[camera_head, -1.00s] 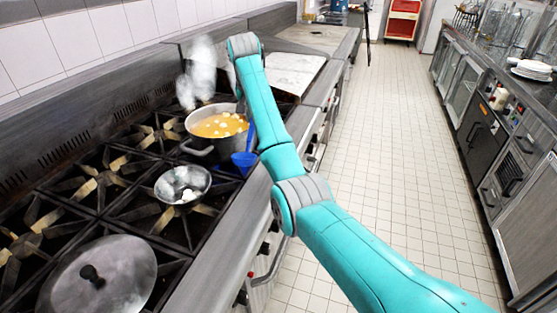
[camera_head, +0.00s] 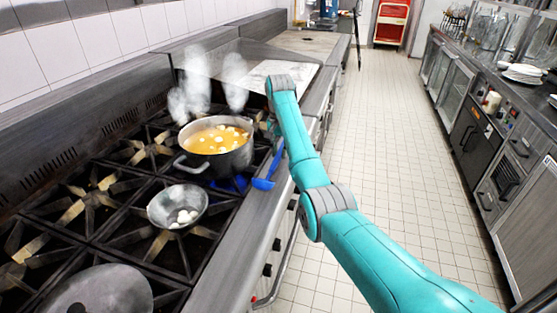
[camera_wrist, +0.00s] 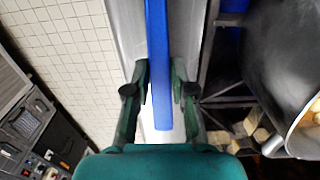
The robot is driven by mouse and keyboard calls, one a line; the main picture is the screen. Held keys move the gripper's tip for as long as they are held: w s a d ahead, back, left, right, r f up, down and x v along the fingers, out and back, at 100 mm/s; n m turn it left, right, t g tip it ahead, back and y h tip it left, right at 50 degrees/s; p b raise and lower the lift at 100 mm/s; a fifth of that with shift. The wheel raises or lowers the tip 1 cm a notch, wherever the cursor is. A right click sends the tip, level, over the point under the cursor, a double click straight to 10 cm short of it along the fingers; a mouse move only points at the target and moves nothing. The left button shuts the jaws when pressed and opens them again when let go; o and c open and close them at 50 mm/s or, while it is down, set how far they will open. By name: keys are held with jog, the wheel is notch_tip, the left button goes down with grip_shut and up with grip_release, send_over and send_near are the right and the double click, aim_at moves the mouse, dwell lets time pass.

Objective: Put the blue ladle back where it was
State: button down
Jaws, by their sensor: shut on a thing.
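The blue ladle (camera_head: 263,183) is at the right front of the stove in the head view, its bowl low and its handle slanting up toward my gripper. The bowl is over the steel front ledge; I cannot tell whether it touches. In the wrist view the ladle's handle (camera_wrist: 157,45) runs between the fingers of my gripper (camera_wrist: 159,88), which is shut on it. My gripper is mostly hidden in the head view, just right of the pot.
A steaming pot (camera_head: 213,165) of orange soup with white pieces stands left of the ladle, with blue flame under it. A small pan (camera_head: 160,212) with white pieces and a lid (camera_head: 100,295) are nearer. The steel front ledge (camera_head: 215,250) is clear.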

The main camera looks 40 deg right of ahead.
aim_at(279, 154)
jog(key=shift+f, duration=1.95)
jog(key=shift+f, duration=0.15)
jog(key=c, duration=1)
grip_release()
notch_tip(279, 154, up, 12)
jog(key=shift+r, duration=0.15)
